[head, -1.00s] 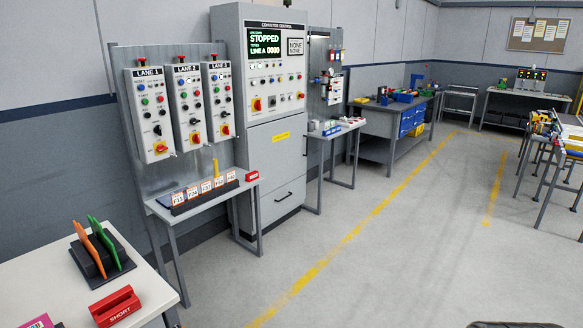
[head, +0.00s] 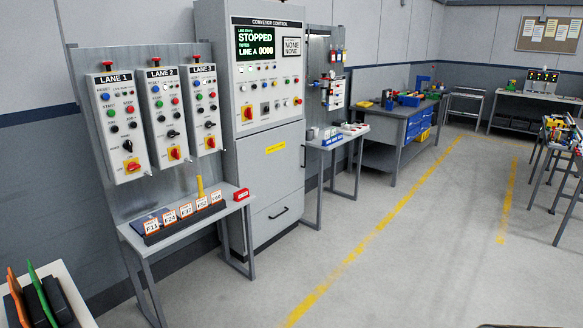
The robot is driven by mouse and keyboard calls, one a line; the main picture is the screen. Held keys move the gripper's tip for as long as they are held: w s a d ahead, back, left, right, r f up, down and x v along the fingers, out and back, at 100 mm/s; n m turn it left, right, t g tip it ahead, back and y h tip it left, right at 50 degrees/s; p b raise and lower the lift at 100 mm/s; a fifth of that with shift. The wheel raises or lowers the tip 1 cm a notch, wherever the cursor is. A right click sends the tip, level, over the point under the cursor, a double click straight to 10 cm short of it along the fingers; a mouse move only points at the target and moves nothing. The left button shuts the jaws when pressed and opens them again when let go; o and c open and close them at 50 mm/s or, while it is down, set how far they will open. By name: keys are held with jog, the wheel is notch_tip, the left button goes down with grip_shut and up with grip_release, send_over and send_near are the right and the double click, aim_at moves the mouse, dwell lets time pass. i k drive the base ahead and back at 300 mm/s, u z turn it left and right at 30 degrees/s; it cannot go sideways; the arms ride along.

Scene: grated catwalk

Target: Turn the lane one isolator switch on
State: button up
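The lane one panel (head: 119,125) is a light grey box labelled LANE 1, mounted at the left end of a grey backboard.
A narrow table (head: 190,228) with a row of number tags (head: 185,212) stands below the panels. The conveyor control cabinet (head: 275,160) is to the right. A white table (head: 75,295) with orange and green items is at the lower left. Open floor (head: 390,260) lies to the right.

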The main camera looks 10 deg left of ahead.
aim_at(132, 166)
jog(key=i, duration=2.3)
jog(key=u, duration=3.35)
